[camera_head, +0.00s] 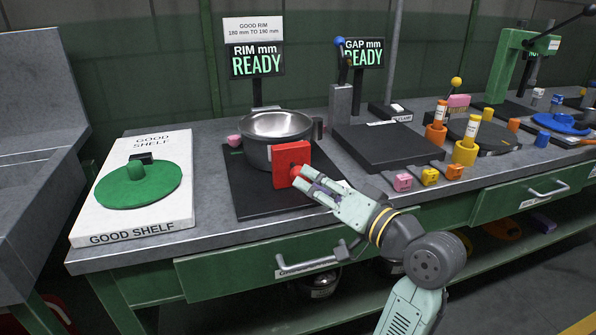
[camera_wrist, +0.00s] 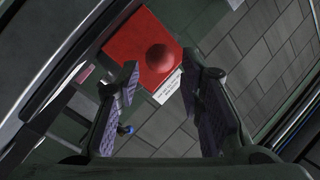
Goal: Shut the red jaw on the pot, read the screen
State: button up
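The red jaw (camera_head: 283,156) is a block with a round red knob, standing at the front right of the steel pot (camera_head: 268,126) on a dark plate (camera_head: 250,195). I cannot tell whether it touches the pot. My gripper (camera_head: 299,180) is at the knob. In the wrist view my gripper (camera_wrist: 161,80) has its fingers apart, with the knob (camera_wrist: 160,58) in the gap between the tips and not visibly pinched. The red jaw (camera_wrist: 132,38) shows behind it. The screen (camera_head: 257,61) reads "RIM mm READY".
A sign (camera_head: 253,29) above the screen says good rim 180 mm to 190 mm. A second screen (camera_head: 363,53) reads "GAP mm READY". The white good shelf (camera_head: 86,217) at left holds a green lid (camera_head: 139,185). Small coloured blocks (camera_head: 429,177) lie right of my gripper.

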aim_at(304, 177)
jog(key=shift+x, duration=2.65)
jog(key=shift+c, duration=0.6)
jog(key=shift+w, duration=0.1)
jog(key=c, duration=0.6)
